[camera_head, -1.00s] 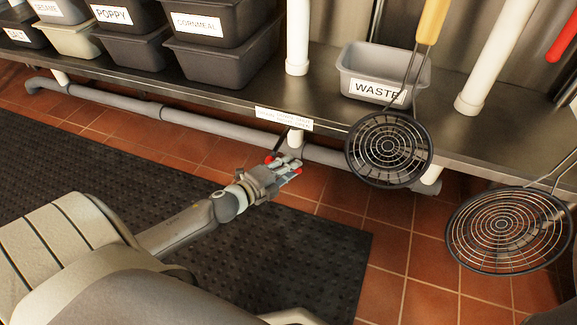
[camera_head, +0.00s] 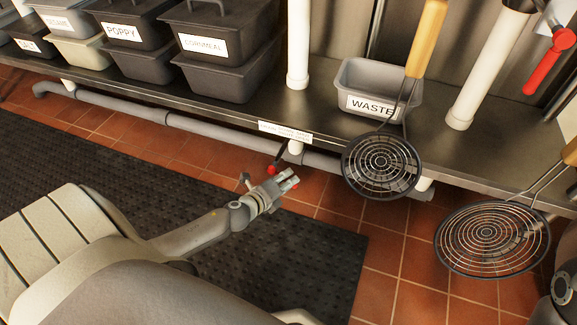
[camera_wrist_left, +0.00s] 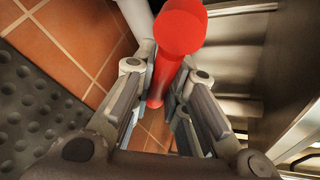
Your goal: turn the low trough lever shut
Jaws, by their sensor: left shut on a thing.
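The low trough lever shows in the head view as a red grip (camera_head: 271,170) on a dark stem, below the white drain stub (camera_head: 295,147) at the shelf's front edge. My left gripper (camera_head: 290,181) is down beside it, over the floor. In the left wrist view the red lever grip (camera_wrist_left: 178,45) stands between the two fingers of my left gripper (camera_wrist_left: 160,122), which is shut on it. The fingers partly hide the lever in the head view.
A grey pipe (camera_head: 215,128) runs low along the metal shelf (camera_head: 250,112). Two wire skimmers (camera_head: 382,166) (camera_head: 492,238) hang at right. A waste tub (camera_head: 380,88) and dark lidded bins stand on the shelf. A black mat (camera_head: 120,185) covers the tiles.

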